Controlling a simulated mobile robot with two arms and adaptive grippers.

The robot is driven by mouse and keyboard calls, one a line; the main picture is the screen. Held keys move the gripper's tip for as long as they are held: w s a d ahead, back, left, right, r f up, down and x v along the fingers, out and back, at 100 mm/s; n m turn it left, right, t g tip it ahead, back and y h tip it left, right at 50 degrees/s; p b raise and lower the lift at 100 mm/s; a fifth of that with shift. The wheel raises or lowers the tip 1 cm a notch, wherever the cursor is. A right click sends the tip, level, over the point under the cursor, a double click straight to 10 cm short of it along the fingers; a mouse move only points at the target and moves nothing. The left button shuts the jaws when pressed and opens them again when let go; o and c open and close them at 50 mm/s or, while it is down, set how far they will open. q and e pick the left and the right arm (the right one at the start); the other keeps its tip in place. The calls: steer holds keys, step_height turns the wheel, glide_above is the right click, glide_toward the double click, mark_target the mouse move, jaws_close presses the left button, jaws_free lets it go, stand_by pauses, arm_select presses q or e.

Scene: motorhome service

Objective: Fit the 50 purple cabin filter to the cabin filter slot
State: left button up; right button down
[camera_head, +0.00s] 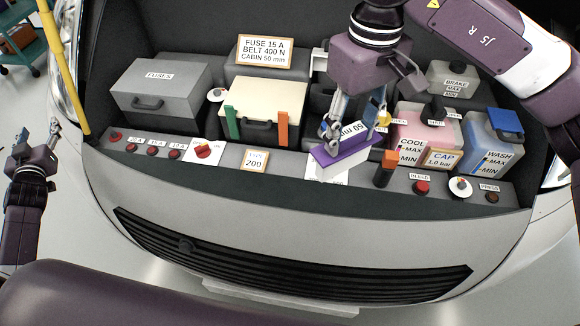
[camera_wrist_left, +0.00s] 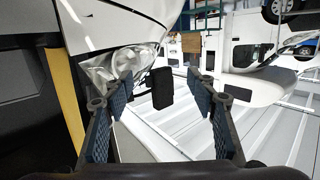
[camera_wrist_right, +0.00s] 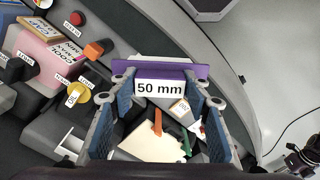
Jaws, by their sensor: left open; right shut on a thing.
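The purple cabin filter (camera_head: 340,152), with a white block and a "50 mm" label, hangs above the front ledge of the engine bay. My right gripper (camera_head: 342,128) is shut on it from above. In the right wrist view the filter (camera_wrist_right: 192,71) lies across between the fingertips, with its label facing the camera. My left gripper (camera_head: 52,132) is empty and open, left of the vehicle; its open fingers show in the left wrist view (camera_wrist_left: 158,85). I cannot clearly make out the cabin filter slot; the right arm and filter cover part of the bay.
A sign (camera_head: 265,51) reads fuse 15 A, belt 400 N, cabin 50 mm. A fuse box (camera_head: 160,90), cream-topped box (camera_head: 265,100), pink coolant tank (camera_head: 412,122) and wash tank (camera_head: 490,140) crowd the bay. A yellow pole (camera_head: 63,70) stands near my left gripper.

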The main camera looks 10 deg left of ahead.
arm_select(q)
steer(key=w+d+r+m+t+h, duration=0.1)
steer(key=w+d+r+t, duration=0.15)
steer(key=r, duration=0.75)
steer(key=w+d+r+m+t, duration=0.2)
steer(key=r+t, duration=0.2)
steer(key=r, duration=0.6)
steer(key=w+d+r+m+t+h, duration=0.1)
steer(key=w+d+r+t, duration=0.15)
steer(key=r, duration=0.75)
steer(key=w+d+f+m+h, duration=0.2)
steer(key=d+h, duration=0.2)
steer(key=d, duration=0.4)
steer(key=w+d+f+m+h, duration=0.1)
steer(key=d+m+h, duration=0.2)
steer(key=d, duration=0.5)
steer(key=w+d+f+m+h, duration=0.2)
steer(key=d+h, duration=0.2)
steer(key=d, duration=0.4)
steer(key=m+g+h, duration=0.6)
steer(key=g+h, duration=0.5)
steer(key=h, duration=0.1)
glide_toward(364, 139)
steer(key=shift+m, duration=0.3)
steer(key=x, duration=0.7)
steer(key=shift+w+d+f, duration=0.15)
steer(key=shift+w+f, duration=0.2)
steer(key=shift+w, duration=0.1)
